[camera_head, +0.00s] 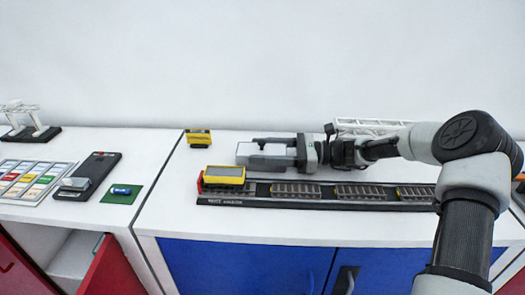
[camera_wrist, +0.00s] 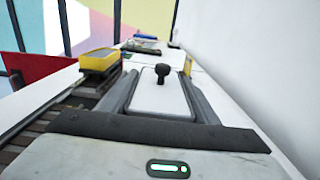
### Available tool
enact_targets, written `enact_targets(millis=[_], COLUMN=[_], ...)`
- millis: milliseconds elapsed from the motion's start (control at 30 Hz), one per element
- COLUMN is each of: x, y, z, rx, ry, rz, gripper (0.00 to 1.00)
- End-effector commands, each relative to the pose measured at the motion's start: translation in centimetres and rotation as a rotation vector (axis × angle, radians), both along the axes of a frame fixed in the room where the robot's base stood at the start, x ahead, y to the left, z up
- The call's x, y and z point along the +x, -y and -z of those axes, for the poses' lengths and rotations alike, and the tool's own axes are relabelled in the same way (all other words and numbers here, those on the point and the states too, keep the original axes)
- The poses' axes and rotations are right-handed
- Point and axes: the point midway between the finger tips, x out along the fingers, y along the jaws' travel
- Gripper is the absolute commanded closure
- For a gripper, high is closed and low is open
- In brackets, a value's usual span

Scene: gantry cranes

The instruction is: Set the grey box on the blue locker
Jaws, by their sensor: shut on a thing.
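The grey box, a pale block with a black knob on top, is between the fingers of my gripper (camera_head: 264,155) in the head view. In the wrist view the grey box (camera_wrist: 160,99) lies between both fingers of my gripper (camera_wrist: 158,85), with its knob upright. My gripper is shut on it, pointing left. The blue locker (camera_head: 245,268) is the cabinet with blue doors and a white top at the centre and right. The box is over this top, behind the track; I cannot tell whether it touches the surface.
A black track (camera_head: 300,203) runs along the top, with a yellow block (camera_head: 225,175) at its left end. A small yellow block (camera_head: 199,138) stands behind. A white lattice frame (camera_head: 370,125) is behind my arm. A red-doored locker (camera_head: 115,270) stands left.

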Motion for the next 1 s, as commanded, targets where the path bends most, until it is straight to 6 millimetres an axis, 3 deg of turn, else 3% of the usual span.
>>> enact_targets(millis=[167, 200, 300, 633, 1000], x=[0.0, 0.0, 0.0, 0.0, 0.1], y=[0.0, 0.0, 0.0, 0.1, 6.0], z=[0.3, 0.3, 0.3, -0.2, 0.0], rx=[0.002, 0.0, 0.0, -0.001, -0.001], ry=[0.0, 0.0, 0.0, 0.001, 0.0], rz=[0.0, 0.0, 0.0, 0.001, 0.003], gripper=[0.81, 0.39, 0.27, 0.27, 0.27])
